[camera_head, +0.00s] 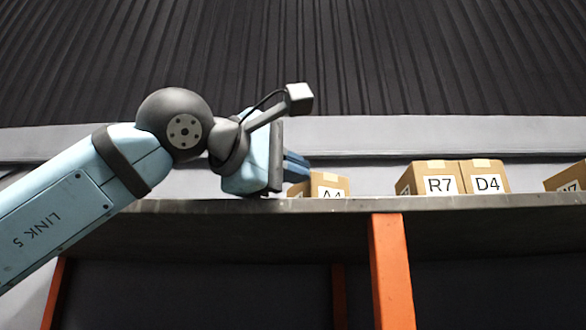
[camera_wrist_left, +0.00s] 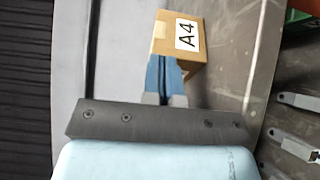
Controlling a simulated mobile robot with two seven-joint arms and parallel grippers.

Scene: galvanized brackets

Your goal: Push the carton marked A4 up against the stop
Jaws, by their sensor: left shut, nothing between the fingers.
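The carton marked A4 (camera_head: 330,185) is a brown box with a white label, standing on the shelf just right of my left gripper (camera_head: 298,168). In the left wrist view the A4 carton (camera_wrist_left: 181,42) lies straight beyond the fingertips of my left gripper (camera_wrist_left: 165,62). The blue fingers are shut with nothing between them. Their tips are at the carton's near side; I cannot tell whether they touch it. I cannot make out the stop for certain in either view. My right gripper is not in view.
Cartons marked R7 (camera_head: 440,182) and D4 (camera_head: 487,180) stand side by side further right on the shelf (camera_head: 230,206). Another carton (camera_head: 568,180) is cut off at the right edge. A gap separates A4 from R7. An orange post (camera_head: 391,270) stands under the shelf.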

